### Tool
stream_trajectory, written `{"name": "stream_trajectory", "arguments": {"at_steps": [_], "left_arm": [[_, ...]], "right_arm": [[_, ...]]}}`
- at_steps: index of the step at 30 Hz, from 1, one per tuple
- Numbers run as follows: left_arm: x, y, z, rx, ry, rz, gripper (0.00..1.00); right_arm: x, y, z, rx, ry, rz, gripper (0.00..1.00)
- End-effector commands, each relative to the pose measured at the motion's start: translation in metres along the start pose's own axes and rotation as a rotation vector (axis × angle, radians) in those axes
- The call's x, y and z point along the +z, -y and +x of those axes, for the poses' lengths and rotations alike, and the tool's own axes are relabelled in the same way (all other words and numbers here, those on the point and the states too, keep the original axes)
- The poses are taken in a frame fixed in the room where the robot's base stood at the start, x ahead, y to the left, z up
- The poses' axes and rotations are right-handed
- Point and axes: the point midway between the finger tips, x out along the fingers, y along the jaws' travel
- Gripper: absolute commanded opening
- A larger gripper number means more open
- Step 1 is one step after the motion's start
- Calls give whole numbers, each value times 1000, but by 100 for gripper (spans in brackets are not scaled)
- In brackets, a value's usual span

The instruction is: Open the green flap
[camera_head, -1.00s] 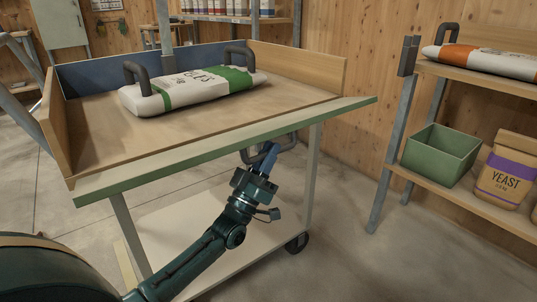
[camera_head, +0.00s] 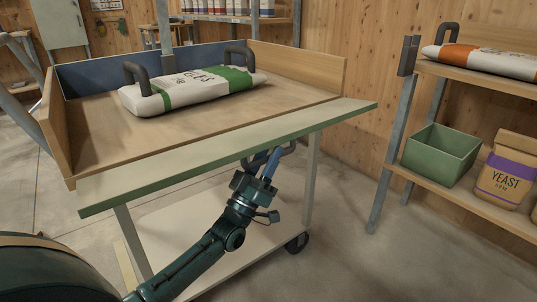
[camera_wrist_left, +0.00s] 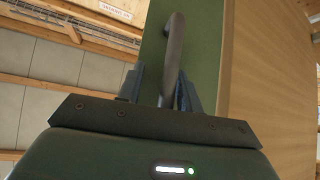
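The green flap (camera_head: 225,158) is the long board along the cart's front edge; its pale upper face slopes out over a green outer edge. A grey handle (camera_head: 287,150) is on its underside, partly hidden by the board. My left gripper (camera_head: 262,163) is under the flap at this handle, its two blue fingers apart. In the left wrist view the handle (camera_wrist_left: 173,50) runs down between the spread fingers (camera_wrist_left: 158,90), close to the right one, with a gap on the left. The flap's green face (camera_wrist_left: 205,45) is behind it. My right gripper is not in view.
The cart's tray (camera_head: 105,130) holds a white and green feed sack (camera_head: 190,92) with dark handles. A shelf at right carries a green bin (camera_head: 440,155), a yeast bag (camera_head: 505,170) and an orange and white sack (camera_head: 490,62). The floor between cart and shelf is clear.

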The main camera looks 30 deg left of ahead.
Motion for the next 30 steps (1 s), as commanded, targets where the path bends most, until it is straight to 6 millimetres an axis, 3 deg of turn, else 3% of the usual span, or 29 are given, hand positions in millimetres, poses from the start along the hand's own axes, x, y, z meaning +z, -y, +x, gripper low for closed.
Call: {"name": "stream_trajectory", "arguments": {"at_steps": [16, 21, 30], "left_arm": [[1, -1, -108, 0, 4, -2, 36], [0, 0, -124, -1, 2, -2, 36], [0, 0, -127, -1, 0, -1, 36]], "right_arm": [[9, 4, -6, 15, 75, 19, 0], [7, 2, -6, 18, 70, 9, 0], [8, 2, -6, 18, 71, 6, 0]]}}
